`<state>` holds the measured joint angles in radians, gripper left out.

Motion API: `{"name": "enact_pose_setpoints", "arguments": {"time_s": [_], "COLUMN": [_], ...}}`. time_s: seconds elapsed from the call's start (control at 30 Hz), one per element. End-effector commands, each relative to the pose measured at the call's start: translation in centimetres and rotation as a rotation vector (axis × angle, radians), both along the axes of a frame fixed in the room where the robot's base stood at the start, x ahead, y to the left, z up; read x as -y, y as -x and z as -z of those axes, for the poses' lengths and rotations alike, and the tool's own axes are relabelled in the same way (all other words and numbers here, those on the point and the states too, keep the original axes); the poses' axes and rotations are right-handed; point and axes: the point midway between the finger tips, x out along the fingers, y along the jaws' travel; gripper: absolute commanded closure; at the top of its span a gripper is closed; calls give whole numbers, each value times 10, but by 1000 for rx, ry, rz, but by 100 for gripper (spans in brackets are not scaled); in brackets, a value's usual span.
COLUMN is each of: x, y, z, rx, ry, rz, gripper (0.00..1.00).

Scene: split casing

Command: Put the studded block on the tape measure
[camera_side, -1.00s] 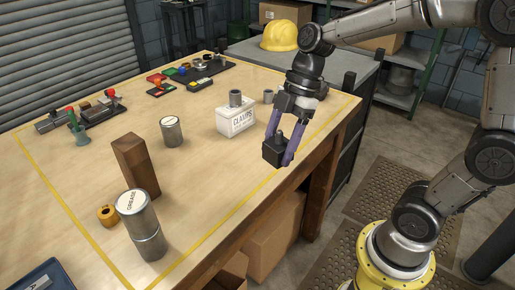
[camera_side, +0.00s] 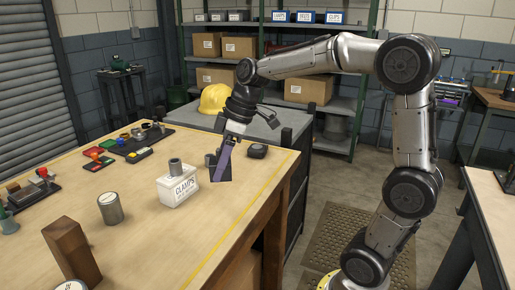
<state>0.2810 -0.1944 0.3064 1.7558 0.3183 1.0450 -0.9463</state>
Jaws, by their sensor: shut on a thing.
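The studded block (camera_side: 226,175) is dark, almost black, and hangs between the purple fingers of my gripper (camera_side: 221,168). My gripper is shut on it, and the near finger hides part of the block. The tape measure (camera_side: 257,151) appears to be the small dark rounded case lying on the bench near its far right corner. The block is to the left of it and nearer the camera, apart from it in the picture. The exact height of the block above the bench is hard to tell.
A white clamps box (camera_side: 179,190) with a grey cylinder on top stands left of my gripper. A grey can (camera_side: 110,208) and a brown wooden block (camera_side: 72,250) stand nearer. The wooden bench (camera_side: 190,235) is clear towards its front right edge.

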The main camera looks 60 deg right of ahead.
Motion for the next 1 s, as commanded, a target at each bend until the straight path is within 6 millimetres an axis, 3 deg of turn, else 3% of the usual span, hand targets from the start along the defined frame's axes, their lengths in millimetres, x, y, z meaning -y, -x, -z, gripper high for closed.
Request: {"name": "enact_pose_setpoints", "arguments": {"time_s": [0.1, 0.3, 0.6, 0.8, 1.0], "x": [47, 129, 248, 291, 306], "y": [-23, -44, -37, -18, -11], "z": [-12, -21, -19, -7, 2], "rx": [21, 47, 68, 48, 34], "ry": [1, -1, 15, 16, 12], "rz": [206, 512, 816, 901, 932], "gripper": [100, 100, 100, 100, 100]}}
